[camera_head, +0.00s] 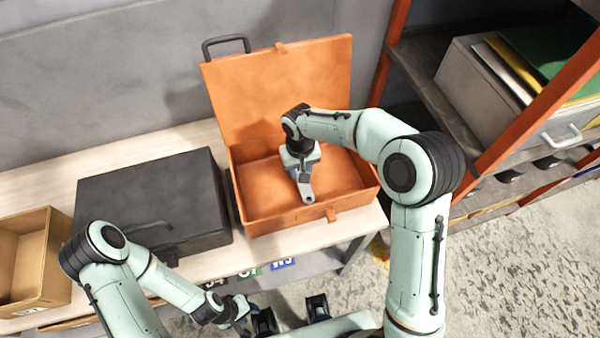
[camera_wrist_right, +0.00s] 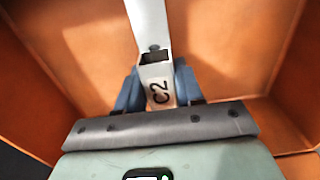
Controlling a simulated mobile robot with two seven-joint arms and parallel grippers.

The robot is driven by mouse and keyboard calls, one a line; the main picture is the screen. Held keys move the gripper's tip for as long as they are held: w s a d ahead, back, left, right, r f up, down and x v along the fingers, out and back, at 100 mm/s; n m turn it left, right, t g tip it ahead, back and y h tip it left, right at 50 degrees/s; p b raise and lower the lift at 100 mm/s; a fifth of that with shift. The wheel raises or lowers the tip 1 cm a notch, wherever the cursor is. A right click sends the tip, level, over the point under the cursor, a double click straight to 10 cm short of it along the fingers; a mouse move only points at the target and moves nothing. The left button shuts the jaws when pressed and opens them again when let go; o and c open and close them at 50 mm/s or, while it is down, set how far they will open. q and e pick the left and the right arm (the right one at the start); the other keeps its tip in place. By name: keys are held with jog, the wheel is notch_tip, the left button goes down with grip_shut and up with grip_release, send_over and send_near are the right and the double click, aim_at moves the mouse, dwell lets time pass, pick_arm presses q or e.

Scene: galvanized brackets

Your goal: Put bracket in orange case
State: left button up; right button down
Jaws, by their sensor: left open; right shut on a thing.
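The orange case (camera_head: 257,212) stands open on the table with its lid raised at the back. My right gripper (camera_head: 305,172) is inside the case opening, shut on a grey metal bracket (camera_head: 306,191). The bracket points down toward the case's front wall, and its rounded end has a hole. My left gripper (camera_head: 290,314) is open and empty, low in front of the table.
A closed black case (camera_head: 150,195) stands left of the orange case. An open cardboard box (camera_head: 38,255) is at the table's left end. A shelf rack (camera_head: 425,75) with a grey bin (camera_head: 490,85) is at the right. Bare table (camera_head: 185,140) shows behind the black case.

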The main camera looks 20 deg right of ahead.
notch_tip(320, 180, down, 2)
jog(key=shift+f, duration=0.1)
jog(key=shift+f, duration=0.15)
jog(key=c, duration=0.7)
grip_release()
jog(key=shift+r, duration=0.2)
jog(key=shift+r, duration=0.4)
notch_tip(320, 180, up, 11)
jog(key=shift+r+p, duration=0.15)
jog(key=shift+p, duration=0.3)
